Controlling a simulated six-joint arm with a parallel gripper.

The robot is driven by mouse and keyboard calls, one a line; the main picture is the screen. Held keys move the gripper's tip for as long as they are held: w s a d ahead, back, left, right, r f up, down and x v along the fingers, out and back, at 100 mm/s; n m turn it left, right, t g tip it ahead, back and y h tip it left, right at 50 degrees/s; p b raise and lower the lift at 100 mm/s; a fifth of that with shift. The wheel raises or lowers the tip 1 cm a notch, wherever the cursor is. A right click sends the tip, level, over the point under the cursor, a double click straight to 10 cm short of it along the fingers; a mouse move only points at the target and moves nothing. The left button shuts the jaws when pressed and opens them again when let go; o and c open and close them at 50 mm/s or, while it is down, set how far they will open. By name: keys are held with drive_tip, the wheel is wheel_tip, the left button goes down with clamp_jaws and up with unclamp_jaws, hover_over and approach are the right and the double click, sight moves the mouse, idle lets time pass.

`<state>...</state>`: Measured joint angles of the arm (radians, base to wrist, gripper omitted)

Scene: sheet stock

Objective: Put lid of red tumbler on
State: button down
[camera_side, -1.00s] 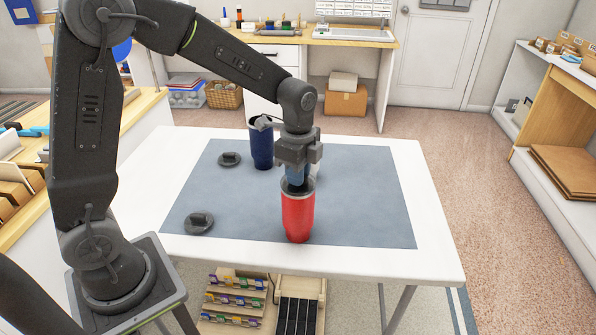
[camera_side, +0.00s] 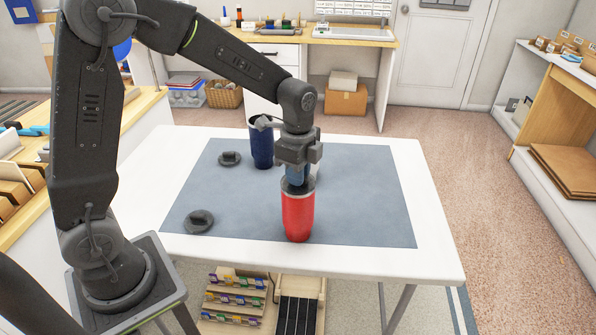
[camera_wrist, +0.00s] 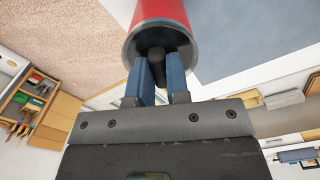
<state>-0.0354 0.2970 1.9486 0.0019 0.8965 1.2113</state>
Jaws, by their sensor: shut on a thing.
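The red tumbler (camera_side: 298,218) stands upright on the grey-blue mat, near its front edge. My gripper (camera_side: 296,180) is directly above it, pointing down, with blue fingers. In the wrist view my gripper (camera_wrist: 165,85) is shut on the knob of a dark lid (camera_wrist: 156,52). The lid is at the tumbler's mouth, within the grey rim, and looks level. The fingers hide part of it, so I cannot tell whether it is fully seated. The red tumbler also shows at the top of the wrist view (camera_wrist: 160,12).
A dark blue tumbler (camera_side: 262,150) stands behind and left of my gripper. Two dark lids lie on the mat (camera_side: 375,210), one at the back left (camera_side: 230,158) and one at the front left (camera_side: 199,221). A pale object is mostly hidden behind my gripper. The mat's right side is clear.

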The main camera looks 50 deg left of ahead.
drive_tip(key=shift+f, duration=0.1)
drive_tip(key=c, duration=0.5)
unclamp_jaws()
drive_tip(key=shift+c, duration=0.2)
drive_tip(key=shift+r, duration=3.5)
drive_tip(key=shift+s+r, duration=0.25)
drive_tip(key=shift+r, duration=0.05)
drive_tip(key=s+r+n+t, duration=0.2)
drive_tip(key=s+n, duration=0.4)
drive_tip(key=s, duration=0.3)
drive_tip(key=s+d+r+n+t, duration=0.1)
drive_tip(key=s+r+n+t, duration=0.2)
drive_tip(key=s+n, duration=0.4)
drive_tip(key=shift+s+d+t, duration=0.2)
drive_tip(key=shift+s+t, duration=0.1)
drive_tip(key=shift+s, duration=0.75)
